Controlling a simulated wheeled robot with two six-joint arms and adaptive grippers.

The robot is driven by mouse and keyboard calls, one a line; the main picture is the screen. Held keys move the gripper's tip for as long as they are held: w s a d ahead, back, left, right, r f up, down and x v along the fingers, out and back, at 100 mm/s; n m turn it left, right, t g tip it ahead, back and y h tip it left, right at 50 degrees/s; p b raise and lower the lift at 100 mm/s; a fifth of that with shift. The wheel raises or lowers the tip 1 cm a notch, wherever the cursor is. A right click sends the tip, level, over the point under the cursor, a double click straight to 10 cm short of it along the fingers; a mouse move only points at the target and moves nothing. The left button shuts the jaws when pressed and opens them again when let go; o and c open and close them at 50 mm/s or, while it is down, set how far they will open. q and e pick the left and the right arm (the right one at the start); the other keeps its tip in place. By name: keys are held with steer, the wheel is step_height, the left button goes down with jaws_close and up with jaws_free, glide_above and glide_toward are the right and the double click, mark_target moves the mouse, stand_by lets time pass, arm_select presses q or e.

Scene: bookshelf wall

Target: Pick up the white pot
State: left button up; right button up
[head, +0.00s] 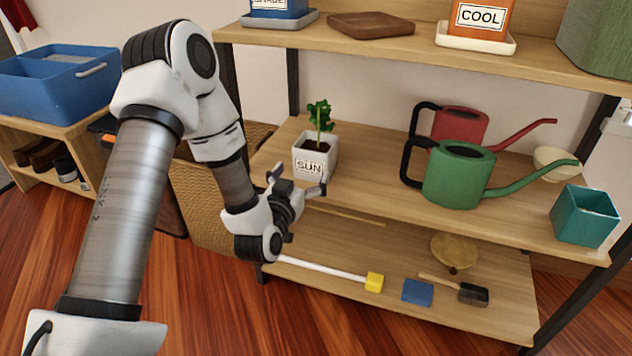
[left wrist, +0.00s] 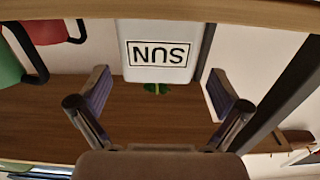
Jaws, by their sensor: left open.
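The white pot (head: 316,163) is square, labelled SUN, with dark soil and a green plant. It stands upright at the left end of the middle shelf. My left gripper (head: 299,182) is open in front of the pot, near the shelf's front edge. In the left wrist view the white pot (left wrist: 160,50) appears upside down, its label facing the camera. The open left gripper (left wrist: 160,85) shows there with one finger to each side of the pot, holding nothing. I cannot tell the exact gap to the pot. My right gripper is not in view.
A green watering can (head: 458,178) and a red one (head: 460,125) stand right of the pot on the middle shelf (head: 375,205). A teal pot (head: 585,216) is at the right end. The upper shelf (head: 365,48) overhangs behind. A wicker basket (head: 200,215) stands left.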

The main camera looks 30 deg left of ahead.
mark_target(309, 165)
arm_select(q)
steer(key=b+x, duration=0.2)
steer(key=x, duration=0.1)
steer(key=b+x, duration=0.1)
steer(key=x, duration=0.2)
steer(key=shift+w+f+b, duration=0.25)
steer(key=shift+w+b, duration=0.1)
steer(key=shift+w+r, duration=0.1)
steer(key=shift+w, duration=0.2)
steer(key=shift+r, duration=0.1)
steer(key=c, duration=1.1)
steer(key=shift+c, duration=0.9)
steer(key=shift+r, duration=0.1)
